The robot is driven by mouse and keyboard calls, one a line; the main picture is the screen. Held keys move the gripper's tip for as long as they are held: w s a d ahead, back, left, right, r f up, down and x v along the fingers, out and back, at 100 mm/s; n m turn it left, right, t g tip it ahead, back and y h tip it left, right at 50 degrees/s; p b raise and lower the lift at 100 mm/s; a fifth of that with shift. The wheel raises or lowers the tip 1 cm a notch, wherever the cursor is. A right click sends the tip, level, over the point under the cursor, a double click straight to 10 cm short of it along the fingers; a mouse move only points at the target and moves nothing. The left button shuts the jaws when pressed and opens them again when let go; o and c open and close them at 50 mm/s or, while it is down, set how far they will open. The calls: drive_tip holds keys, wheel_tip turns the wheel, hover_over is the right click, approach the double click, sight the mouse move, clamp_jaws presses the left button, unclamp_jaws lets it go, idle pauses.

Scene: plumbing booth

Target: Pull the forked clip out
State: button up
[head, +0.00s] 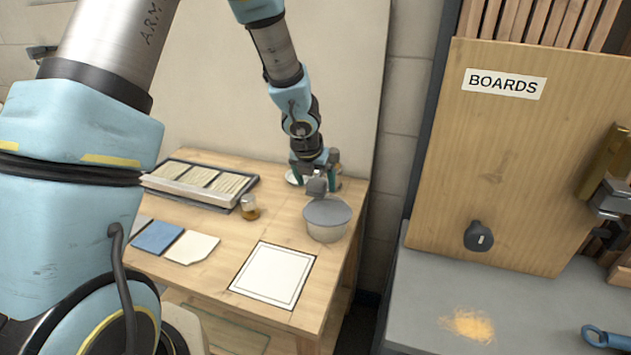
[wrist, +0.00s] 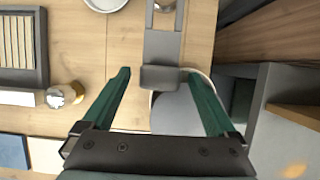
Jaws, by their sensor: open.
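A flat grey piece with a thick block at its near end, which looks like the forked clip (wrist: 161,77), shows in the wrist view. My gripper (wrist: 157,73) is open, with one green finger on each side of the block and a gap on both sides. In the head view my gripper (head: 315,178) is over the back right of the wooden table, and the clip's grey block (head: 317,187) shows in front of it.
A grey-topped tub (head: 327,214) stands just in front of my gripper, below the clip in the wrist view. A small jar (head: 250,208), a slotted tray (head: 205,182) and a white framed sheet (head: 273,274) are on the table (head: 215,270). A boards cabinet (head: 520,160) stands right.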

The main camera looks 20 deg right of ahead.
drive_tip(key=shift+r, duration=0.1)
drive_tip(key=p+v, duration=0.4)
drive_tip(key=v, duration=0.6)
drive_tip(key=shift+r+p, duration=0.3)
drive_tip(key=shift+p, duration=0.1)
drive_tip(key=shift+a, duration=0.1)
drive_tip(key=w+a+r+n+y, duration=0.2)
drive_tip(key=a+r+n+y, duration=0.1)
drive_tip(key=a+n, duration=1.6)
drive_tip(key=s+a+r+n+g, duration=0.1)
drive_tip(key=s+a+n, duration=0.2)
drive_tip(key=n, duration=0.9)
drive_tip(key=s+a+r+n, duration=0.2)
drive_tip(key=s+a+n, duration=0.2)
drive_tip(key=a+n, duration=0.5)
drive_tip(key=n, duration=0.3)
drive_tip(key=shift+s+a+n+g, duration=0.25)
drive_tip(key=shift+a+n+g, duration=0.05)
drive_tip(key=shift+g, duration=0.1)
